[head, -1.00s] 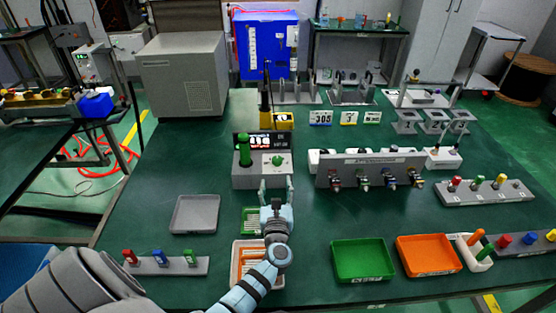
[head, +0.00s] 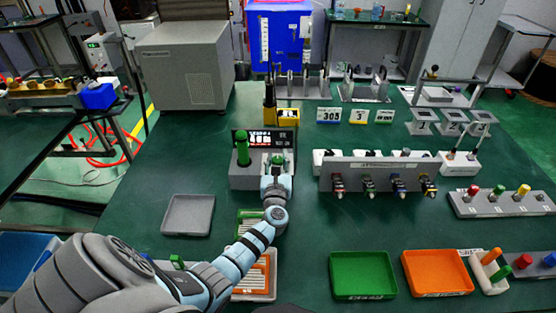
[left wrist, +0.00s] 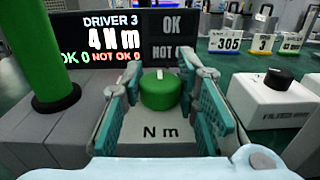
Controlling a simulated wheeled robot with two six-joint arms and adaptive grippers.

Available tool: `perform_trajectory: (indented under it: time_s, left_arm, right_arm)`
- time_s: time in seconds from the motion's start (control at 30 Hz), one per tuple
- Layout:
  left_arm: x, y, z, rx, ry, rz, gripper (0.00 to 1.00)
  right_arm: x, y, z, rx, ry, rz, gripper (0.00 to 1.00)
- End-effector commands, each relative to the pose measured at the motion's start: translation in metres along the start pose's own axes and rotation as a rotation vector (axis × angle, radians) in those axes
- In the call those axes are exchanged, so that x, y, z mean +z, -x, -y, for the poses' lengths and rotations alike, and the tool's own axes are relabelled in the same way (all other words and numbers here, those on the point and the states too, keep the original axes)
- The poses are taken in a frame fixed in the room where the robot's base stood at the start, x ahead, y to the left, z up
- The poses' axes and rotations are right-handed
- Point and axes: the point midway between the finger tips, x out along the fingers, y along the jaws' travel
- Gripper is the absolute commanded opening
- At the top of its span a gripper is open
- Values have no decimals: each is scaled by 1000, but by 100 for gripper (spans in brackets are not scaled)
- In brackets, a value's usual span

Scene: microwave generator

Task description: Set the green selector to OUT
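The green selector knob (head: 277,158) sits on top of a grey driver box (head: 243,182). In the left wrist view the knob (left wrist: 160,93) is round with a white mark at its far top edge, above an "N m" label. My left gripper (head: 278,172) reaches the box from the front. In the left wrist view its two teal fingers (left wrist: 161,84) stand open on either side of the knob, with narrow gaps visible. The display (left wrist: 110,40) reads "DRIVER 3", "4 N m", "OK 0 NOT OK 0". No OUT marking is legible. My right gripper is not in view.
A tall green handle (left wrist: 50,50) stands left of the knob. A white box with a black knob (left wrist: 278,90) is to the right. A grey tray (head: 188,215), green tray (head: 362,275) and orange tray (head: 437,272) lie on the table.

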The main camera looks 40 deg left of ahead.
Motion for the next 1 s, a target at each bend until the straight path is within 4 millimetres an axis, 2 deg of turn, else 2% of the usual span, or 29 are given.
perform_trajectory:
  time_s: [0.1, 0.37, 0.57, 0.77, 1.0]
  left_arm:
    - [0, 0, 1, -2, -2, 0, 0]
    - [-1, 0, 2, 27, 1, -1, 0]
    - [-2, 0, 3, 118, 1, 0, 0]
    - [-4, 0, 4, 265, 1, 0, 0]
    - [-6, -1, 5, 456, 1, 1, 0]
  right_arm:
    - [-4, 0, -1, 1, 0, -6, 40]
    - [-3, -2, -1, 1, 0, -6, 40]
    - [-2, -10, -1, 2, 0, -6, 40]
    - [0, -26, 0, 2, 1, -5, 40]
    - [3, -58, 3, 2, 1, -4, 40]
